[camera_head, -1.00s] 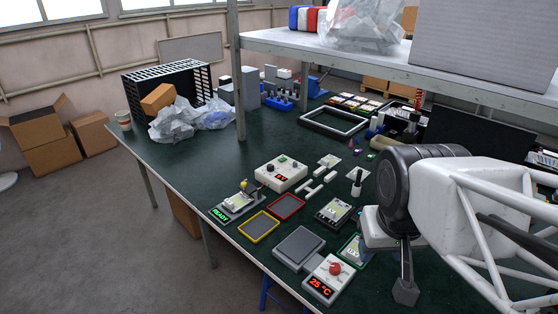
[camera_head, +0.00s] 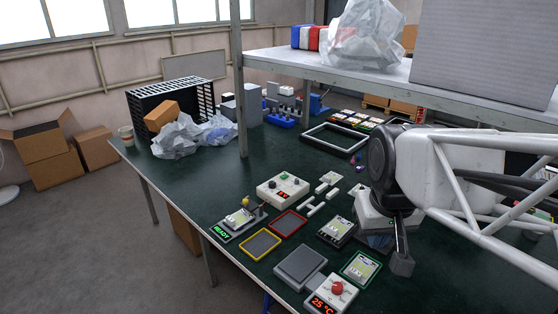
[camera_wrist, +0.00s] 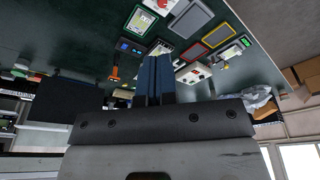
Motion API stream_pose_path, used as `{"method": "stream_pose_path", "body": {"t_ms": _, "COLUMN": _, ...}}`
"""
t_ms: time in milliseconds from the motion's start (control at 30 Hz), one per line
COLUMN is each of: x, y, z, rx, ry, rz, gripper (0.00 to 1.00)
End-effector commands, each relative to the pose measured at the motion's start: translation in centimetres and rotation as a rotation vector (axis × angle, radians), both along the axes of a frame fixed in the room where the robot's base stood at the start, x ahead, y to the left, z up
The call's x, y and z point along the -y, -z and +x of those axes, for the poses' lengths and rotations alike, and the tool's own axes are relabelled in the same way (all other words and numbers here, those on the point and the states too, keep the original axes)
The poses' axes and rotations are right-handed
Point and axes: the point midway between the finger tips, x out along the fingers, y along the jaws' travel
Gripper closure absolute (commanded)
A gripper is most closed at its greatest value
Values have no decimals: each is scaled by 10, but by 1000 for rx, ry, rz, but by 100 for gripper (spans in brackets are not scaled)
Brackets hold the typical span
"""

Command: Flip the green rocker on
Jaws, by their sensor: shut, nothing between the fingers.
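A white control box (camera_head: 283,188) stands on the dark green bench with a dark knob, a red-lit display and a small green part (camera_head: 284,177) at its back edge. That green part may be the green rocker; its position is too small to read. The box also shows in the wrist view (camera_wrist: 193,74), beyond and right of my fingers. My gripper (camera_wrist: 154,62) has its blue fingers together, empty, and apart from the box. In the head view the fingers are mostly hidden by my wrist, which is over the bench to the right of the box.
A red-rimmed tray (camera_head: 305,222), a yellow-rimmed tray (camera_head: 279,242) and a grey block (camera_head: 300,267) lie in front of the box. A READY fixture (camera_head: 238,221) is to its left. White bars (camera_head: 315,209) lie at its right. A temperature unit (camera_head: 331,298) is nearest. A shelf (camera_head: 400,73) overhangs the back.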

Motion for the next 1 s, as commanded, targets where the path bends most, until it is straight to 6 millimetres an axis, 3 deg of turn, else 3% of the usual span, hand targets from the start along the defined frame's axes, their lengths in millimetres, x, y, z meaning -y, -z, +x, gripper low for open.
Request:
{"method": "stream_pose_path", "body": {"t_ms": 433, "x": -6, "y": -29, "z": 78, "rx": -32, "ry": -78, "rz": -3, "gripper": 100}}
{"method": "stream_pose_path", "body": {"t_ms": 1000, "x": -16, "y": -49, "z": 181, "rx": -69, "ry": -175, "rz": -6, "gripper": 100}}
